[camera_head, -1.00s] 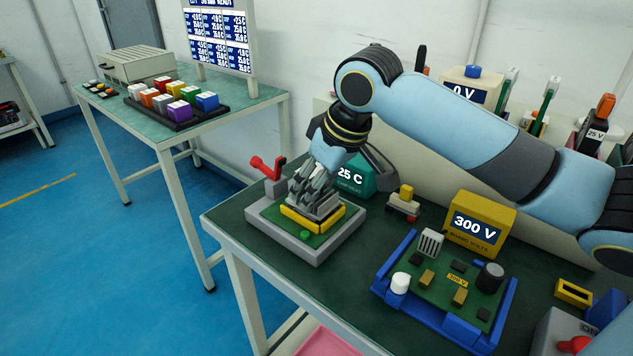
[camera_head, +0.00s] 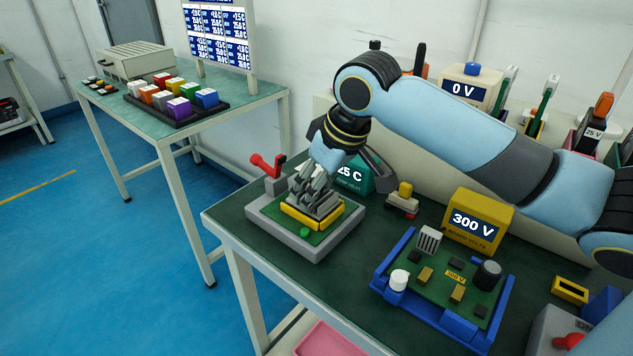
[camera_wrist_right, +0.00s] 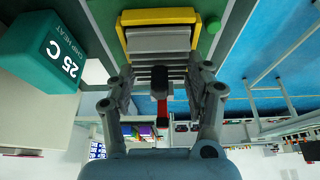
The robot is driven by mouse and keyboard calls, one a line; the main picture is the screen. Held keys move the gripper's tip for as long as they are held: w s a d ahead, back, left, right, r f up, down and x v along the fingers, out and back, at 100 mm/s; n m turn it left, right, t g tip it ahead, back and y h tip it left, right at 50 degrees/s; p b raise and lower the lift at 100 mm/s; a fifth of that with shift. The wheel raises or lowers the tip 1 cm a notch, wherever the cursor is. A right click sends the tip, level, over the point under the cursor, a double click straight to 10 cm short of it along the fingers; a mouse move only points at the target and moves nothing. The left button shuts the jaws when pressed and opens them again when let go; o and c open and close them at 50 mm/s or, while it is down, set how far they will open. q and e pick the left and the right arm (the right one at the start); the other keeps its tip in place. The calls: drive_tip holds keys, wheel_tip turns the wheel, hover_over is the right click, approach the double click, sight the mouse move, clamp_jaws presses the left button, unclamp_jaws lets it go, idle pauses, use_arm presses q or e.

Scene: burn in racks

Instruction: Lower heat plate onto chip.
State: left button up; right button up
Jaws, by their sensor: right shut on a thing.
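My right gripper (camera_head: 314,198) is low over the chip station (camera_head: 262,222), a grey base with a green board and a yellow frame (camera_head: 294,217). It is shut on the grey finned heat plate (camera_wrist_right: 160,76), whose fins show between the fingers in the right wrist view. The plate is at the yellow frame (camera_wrist_right: 158,16), partly hidden by the fingers in the head view. I cannot tell whether it touches the chip, which is hidden. My left gripper is not in view.
A red-handled lever (camera_head: 268,166) stands at the station's back left. The teal 25 C display (camera_head: 354,177) is close behind the gripper. A blue tray (camera_head: 446,324) with a circuit board and a yellow 300 V box (camera_head: 478,222) stand to the right.

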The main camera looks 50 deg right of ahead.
drive_tip(key=shift+f+p, duration=0.2)
drive_tip(key=shift+p, duration=0.15)
idle(0.6)
drive_tip(key=o, duration=1.5)
drive_tip(key=shift+c, duration=0.2)
drive_tip(key=v, duration=1.2)
drive_tip(key=shift+a, duration=0.1)
